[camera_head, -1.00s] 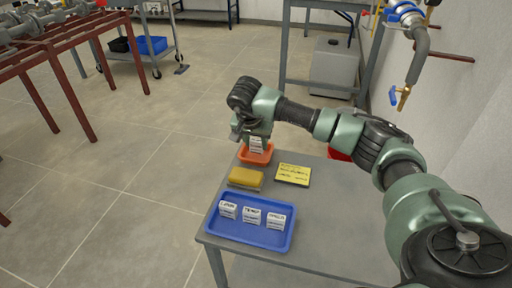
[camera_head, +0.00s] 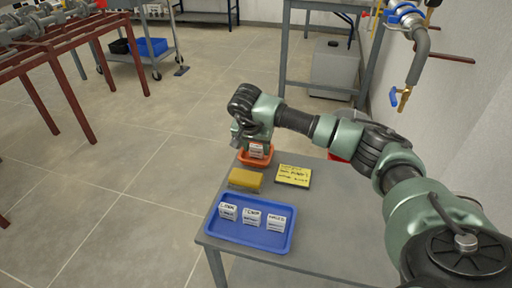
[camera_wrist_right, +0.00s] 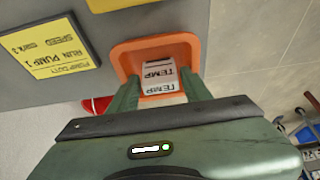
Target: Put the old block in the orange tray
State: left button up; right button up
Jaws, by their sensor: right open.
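A white block (camera_head: 256,151) with printed lettering is down in the orange tray (camera_head: 244,160) at the far end of the grey table. In the right wrist view the block (camera_wrist_right: 158,74) reads "TEMP" and sits inside the orange tray (camera_wrist_right: 125,50). My right gripper (camera_head: 254,143) is over the tray, pointing down. Its fingers (camera_wrist_right: 158,80) are open, one on either side of the block. Whether the block rests fully on the tray floor is hidden. My left gripper is not in view.
A blue tray (camera_head: 245,239) with three white labelled blocks (camera_head: 251,215) stands on the near part of the table (camera_head: 330,215). The table's right side is clear.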

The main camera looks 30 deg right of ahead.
aim_at(256, 146)
jog(key=p+v, duration=0.1)
jog(key=v, duration=0.2)
jog(key=shift+r, duration=0.4)
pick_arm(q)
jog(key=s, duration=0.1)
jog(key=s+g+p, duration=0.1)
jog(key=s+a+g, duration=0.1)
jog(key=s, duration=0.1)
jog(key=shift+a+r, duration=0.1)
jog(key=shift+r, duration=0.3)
pick_arm(e)
jog(key=v, duration=0.8)
jog(key=shift+r, duration=0.2)
jog(key=shift+s, duration=0.1)
